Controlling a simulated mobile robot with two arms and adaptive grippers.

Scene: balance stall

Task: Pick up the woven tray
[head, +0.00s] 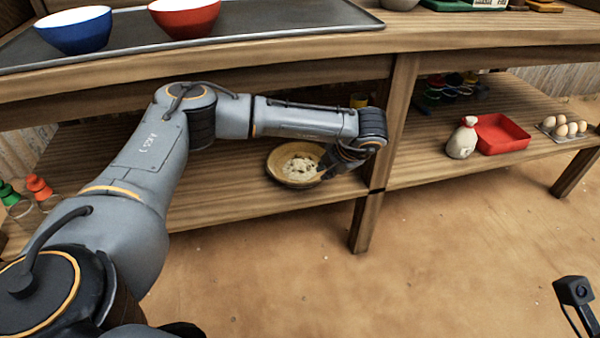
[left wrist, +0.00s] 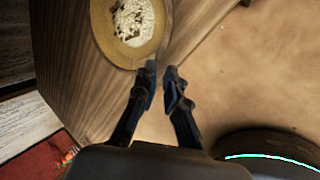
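The woven tray (head: 275,159) is a shallow, round, tan tray on the lower shelf, near its front edge. It holds pale grain-like bits with some dark pieces. It also shows at the top of the left wrist view (left wrist: 102,42), partly cut off. My left gripper (head: 333,168) is at the tray's right side in the head view. In the left wrist view its two fingertips (left wrist: 161,70) are a little apart, with nothing seen gripped between them. One fingertip overlaps the tray's rim in the picture; contact cannot be told.
The lower shelf (head: 220,205) has a wooden post (head: 366,222) just right of the tray. The upper counter (head: 300,58) overhangs it, carrying a blue bowl (head: 75,32) and a red bowl (head: 185,18). A sack (head: 462,140) and red tray (head: 503,134) stand farther right. Front floor is clear.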

